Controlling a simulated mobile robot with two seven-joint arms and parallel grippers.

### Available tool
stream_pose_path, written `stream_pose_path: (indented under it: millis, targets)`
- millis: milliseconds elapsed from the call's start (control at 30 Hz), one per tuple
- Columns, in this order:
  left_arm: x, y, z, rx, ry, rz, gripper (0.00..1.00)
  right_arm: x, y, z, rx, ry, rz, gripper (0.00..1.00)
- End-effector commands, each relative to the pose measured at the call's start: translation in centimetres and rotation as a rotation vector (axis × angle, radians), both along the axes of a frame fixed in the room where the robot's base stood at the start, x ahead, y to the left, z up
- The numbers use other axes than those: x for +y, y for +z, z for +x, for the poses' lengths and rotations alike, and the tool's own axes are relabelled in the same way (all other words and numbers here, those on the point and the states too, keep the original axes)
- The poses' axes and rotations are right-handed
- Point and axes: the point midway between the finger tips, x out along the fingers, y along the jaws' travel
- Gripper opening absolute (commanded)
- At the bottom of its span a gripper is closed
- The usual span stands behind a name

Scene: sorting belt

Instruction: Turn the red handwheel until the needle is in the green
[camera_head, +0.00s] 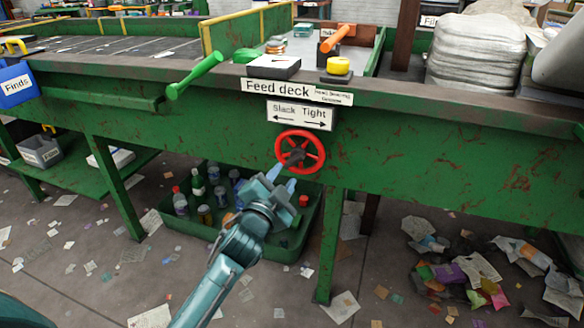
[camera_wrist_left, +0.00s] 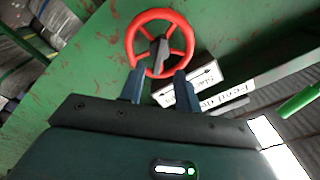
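The red handwheel (camera_head: 322,151) is mounted on the green front of the feed deck, below a white Slack/Tight sign (camera_head: 300,115) with arrows left and right. My left gripper (camera_head: 283,178) is just below and in front of the wheel, fingers pointing up at it. My left gripper (camera_wrist_left: 159,88) is open there, one finger to each side of the hub, holding nothing. I cannot tell whether the fingers touch the rim. No needle or green zone can be made out. My right gripper is not in view.
A green crate (camera_head: 180,245) of bottles and cans stands under the deck behind my left arm. A green lever (camera_head: 195,76) juts out left of the signs. An orange-handled tool (camera_head: 338,38) and yellow round (camera_head: 338,66) sit on top. Litter covers the floor.

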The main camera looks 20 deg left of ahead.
Motion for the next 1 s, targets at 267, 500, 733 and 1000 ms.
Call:
stream_pose_path:
  millis: [267, 500, 733, 1000]
  targets:
    - [-0.2, -0.1, 5.0, -0.001, -0.001, -0.001, 0.33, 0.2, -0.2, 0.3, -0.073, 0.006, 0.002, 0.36]
    - [-0.3, -0.1, 6.5, 0.001, -0.001, -0.002, 0.33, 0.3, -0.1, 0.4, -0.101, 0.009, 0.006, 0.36]
    - [-0.3, 0.0, 6.5, 0.001, -0.001, -0.002, 0.33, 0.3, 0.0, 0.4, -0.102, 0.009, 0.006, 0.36]
    - [-0.3, 0.0, 6.5, 0.001, -0.001, -0.002, 0.12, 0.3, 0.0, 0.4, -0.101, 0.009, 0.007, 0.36]
